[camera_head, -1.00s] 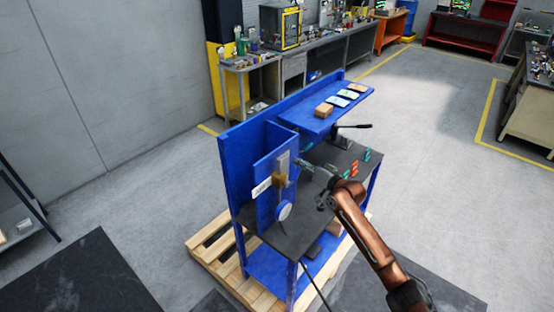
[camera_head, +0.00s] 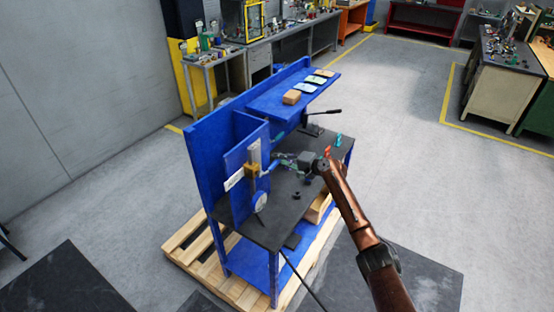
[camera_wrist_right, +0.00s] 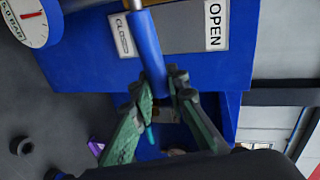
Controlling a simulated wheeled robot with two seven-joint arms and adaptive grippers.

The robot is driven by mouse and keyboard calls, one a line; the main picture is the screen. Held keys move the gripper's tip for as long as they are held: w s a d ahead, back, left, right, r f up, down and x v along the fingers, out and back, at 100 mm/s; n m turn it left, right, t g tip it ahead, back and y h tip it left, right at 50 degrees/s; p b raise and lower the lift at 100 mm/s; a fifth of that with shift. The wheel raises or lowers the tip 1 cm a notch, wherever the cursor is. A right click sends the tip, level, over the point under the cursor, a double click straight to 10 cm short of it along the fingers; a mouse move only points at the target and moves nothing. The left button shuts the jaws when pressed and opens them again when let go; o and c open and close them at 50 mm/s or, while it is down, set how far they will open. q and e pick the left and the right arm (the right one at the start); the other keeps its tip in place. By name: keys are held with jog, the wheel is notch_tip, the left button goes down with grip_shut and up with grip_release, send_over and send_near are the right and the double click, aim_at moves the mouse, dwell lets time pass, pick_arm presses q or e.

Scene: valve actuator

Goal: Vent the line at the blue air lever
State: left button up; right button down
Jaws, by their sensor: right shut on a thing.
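The blue air lever (camera_wrist_right: 146,48) runs down from a brass valve body (camera_head: 251,172) on the blue panel. In the wrist view it lies between a CLOSED plate (camera_wrist_right: 122,35) and an OPEN plate (camera_wrist_right: 214,25), and looks closer to CLOSED. My right gripper (camera_wrist_right: 168,88) is shut on the lever's free end, with one green finger on each side. In the head view my right gripper (camera_head: 273,168) reaches the lever from the right; the lever is small there. A round pressure gauge (camera_wrist_right: 25,20) sits beside the valve. My left gripper is not in view.
The blue bench has a dark worktop (camera_head: 285,205) with small loose parts. A blue shelf (camera_head: 268,103) behind carries several small blocks and cards. A black-handled tool (camera_head: 322,112) juts out near my right arm. A wooden pallet (camera_head: 190,255) lies underneath.

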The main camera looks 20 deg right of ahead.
jog(key=shift+d+f+m, duration=0.1)
jog(key=shift+f+m, duration=0.3)
jog(key=shift+f, duration=0.45)
jog(key=c, duration=1.8)
grip_release()
jog(key=shift+s, duration=0.1)
jog(key=shift+c, duration=0.2)
jog(key=v, duration=1.2)
jog(key=shift+d, duration=0.15)
